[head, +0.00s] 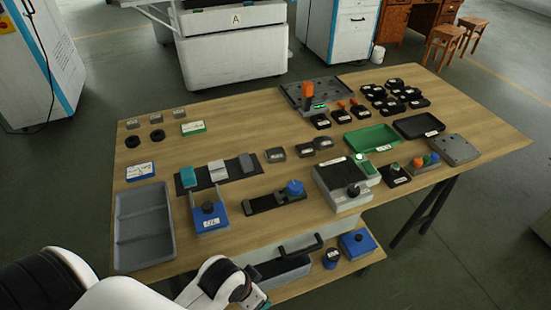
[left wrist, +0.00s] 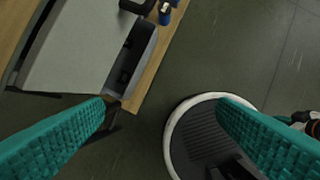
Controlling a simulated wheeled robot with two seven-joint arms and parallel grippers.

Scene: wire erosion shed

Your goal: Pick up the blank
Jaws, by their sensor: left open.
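Several small grey metal blocks stand at the table's back left, one of them here (head: 179,114); a light grey block (head: 218,170) and a teal block (head: 190,176) rest on a dark strip (head: 246,164). I cannot tell which piece is the blank. My left gripper (left wrist: 162,105) is open, its two teal fingers wide apart with nothing between them. It is low by the table's front edge, over the floor beside the lower shelf. In the head view, my left arm mostly hides it at the bottom. My right gripper is in neither view.
On the wooden table (head: 90,200) are a grey divided tray (head: 117,230), a blue fixture (head: 212,219), a grey device (head: 328,185), a green tray (head: 350,141) and several black parts at the back right. A drawer case (head: 262,252) hangs below the front edge.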

